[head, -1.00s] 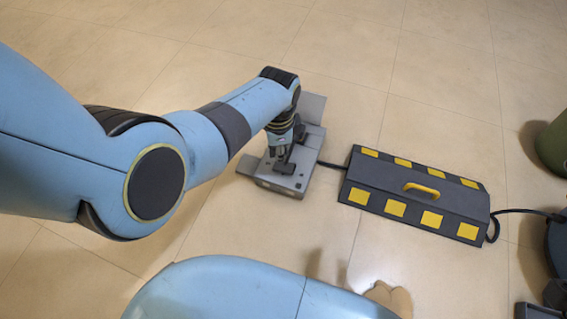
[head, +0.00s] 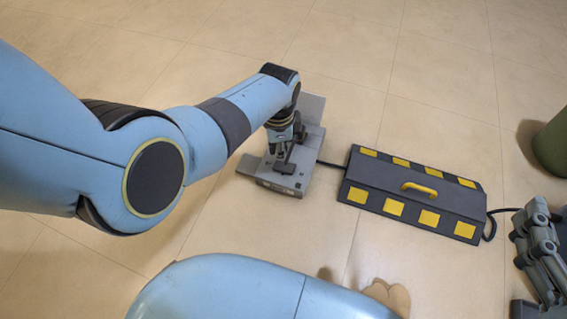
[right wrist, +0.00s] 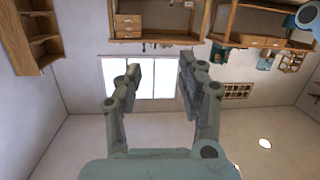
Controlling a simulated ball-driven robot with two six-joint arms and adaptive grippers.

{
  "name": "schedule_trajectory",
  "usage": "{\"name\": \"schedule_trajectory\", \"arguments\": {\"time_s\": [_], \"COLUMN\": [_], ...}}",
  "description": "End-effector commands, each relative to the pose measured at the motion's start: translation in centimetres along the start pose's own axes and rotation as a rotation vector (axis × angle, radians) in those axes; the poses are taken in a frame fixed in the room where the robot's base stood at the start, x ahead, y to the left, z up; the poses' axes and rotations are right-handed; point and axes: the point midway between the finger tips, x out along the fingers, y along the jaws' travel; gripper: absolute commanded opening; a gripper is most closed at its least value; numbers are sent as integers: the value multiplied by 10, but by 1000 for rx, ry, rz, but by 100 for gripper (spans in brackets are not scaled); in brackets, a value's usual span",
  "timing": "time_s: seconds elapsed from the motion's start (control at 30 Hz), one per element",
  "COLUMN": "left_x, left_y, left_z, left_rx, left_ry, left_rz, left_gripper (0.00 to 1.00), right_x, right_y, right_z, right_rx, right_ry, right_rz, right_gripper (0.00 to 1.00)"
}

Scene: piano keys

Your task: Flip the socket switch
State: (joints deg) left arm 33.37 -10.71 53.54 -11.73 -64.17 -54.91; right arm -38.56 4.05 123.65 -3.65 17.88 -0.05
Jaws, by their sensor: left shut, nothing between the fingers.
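The grey socket box (head: 304,158) lies on the tiled floor in the head view, with a flat plate on its far side. My left gripper (head: 284,165) points down at the box's top and is shut with nothing in it. Its fingertips are at or just above the surface; I cannot tell whether they touch. The switch itself cannot be made out, and the gripper covers part of the top. My right gripper (head: 545,250) is at the right edge of the head view. In the right wrist view it (right wrist: 158,82) is open and empty, fingers apart.
A dark block with yellow squares and a yellow handle (head: 420,189) lies right of the socket box, joined by a black cable. A green rounded object (head: 552,145) stands at the far right. The floor (head: 345,65) beyond is clear.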

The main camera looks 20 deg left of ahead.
Motion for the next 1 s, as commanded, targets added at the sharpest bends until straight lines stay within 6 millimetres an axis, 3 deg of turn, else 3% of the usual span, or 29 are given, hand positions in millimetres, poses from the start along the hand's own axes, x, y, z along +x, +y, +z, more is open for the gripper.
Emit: {"name": "schedule_trajectory", "arguments": {"time_s": [1.0], "left_x": [-14], "left_y": [0], "left_z": [0], "left_rx": [0], "left_ry": [0], "left_rz": [0], "left_gripper": [0], "right_x": [-49], "right_y": [-5], "right_z": [78], "right_rx": [31], "right_ry": [-332], "right_rz": [-1], "right_gripper": [40]}}
